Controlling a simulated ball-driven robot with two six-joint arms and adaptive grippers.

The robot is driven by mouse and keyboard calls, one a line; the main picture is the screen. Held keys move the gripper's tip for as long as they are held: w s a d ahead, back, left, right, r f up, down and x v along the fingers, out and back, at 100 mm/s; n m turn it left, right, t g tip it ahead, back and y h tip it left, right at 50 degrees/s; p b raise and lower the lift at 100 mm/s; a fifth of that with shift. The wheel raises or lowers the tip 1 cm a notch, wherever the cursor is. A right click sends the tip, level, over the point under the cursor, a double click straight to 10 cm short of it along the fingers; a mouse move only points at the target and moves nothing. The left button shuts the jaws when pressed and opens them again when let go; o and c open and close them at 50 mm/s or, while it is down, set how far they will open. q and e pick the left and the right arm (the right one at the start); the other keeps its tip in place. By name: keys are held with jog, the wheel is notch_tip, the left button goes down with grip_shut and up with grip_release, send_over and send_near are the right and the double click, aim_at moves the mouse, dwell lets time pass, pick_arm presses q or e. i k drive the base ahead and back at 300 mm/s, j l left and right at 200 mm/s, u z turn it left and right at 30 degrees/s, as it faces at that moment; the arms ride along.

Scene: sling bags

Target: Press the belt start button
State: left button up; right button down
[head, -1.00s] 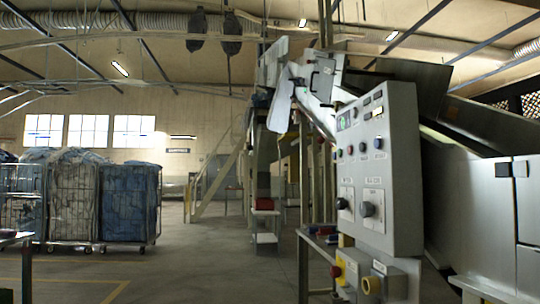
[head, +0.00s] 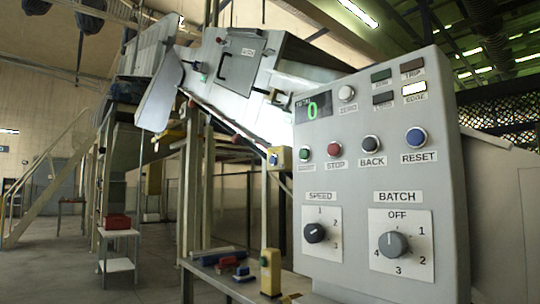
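The grey control panel (head: 375,240) fills the right of the head view. Its green button (head: 305,153) sits at the left of a row, over a small label that is hard to read and is probably the start label. A display (head: 313,107) above reads a green 0. Neither of my grippers is in view.
Below the row are a SPEED knob (head: 314,232) and a BATCH knob (head: 393,244). A low bench (head: 225,284) with small coloured items stands left of the panel. A sloping conveyor (head: 235,70) rises behind. The floor (head: 60,275) at the left is open.

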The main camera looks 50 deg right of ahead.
aim_at(304, 153)
jog(key=i+j+z, duration=0.1)
jog(key=i+z, duration=0.35)
jog(key=i+j+z, duration=0.2)
jog(key=z, duration=0.25)
jog(key=i+j+z, duration=0.65)
jog(key=j+z, duration=0.25)
jog(key=i+j+z, duration=0.2)
jog(key=j+z, duration=0.25)
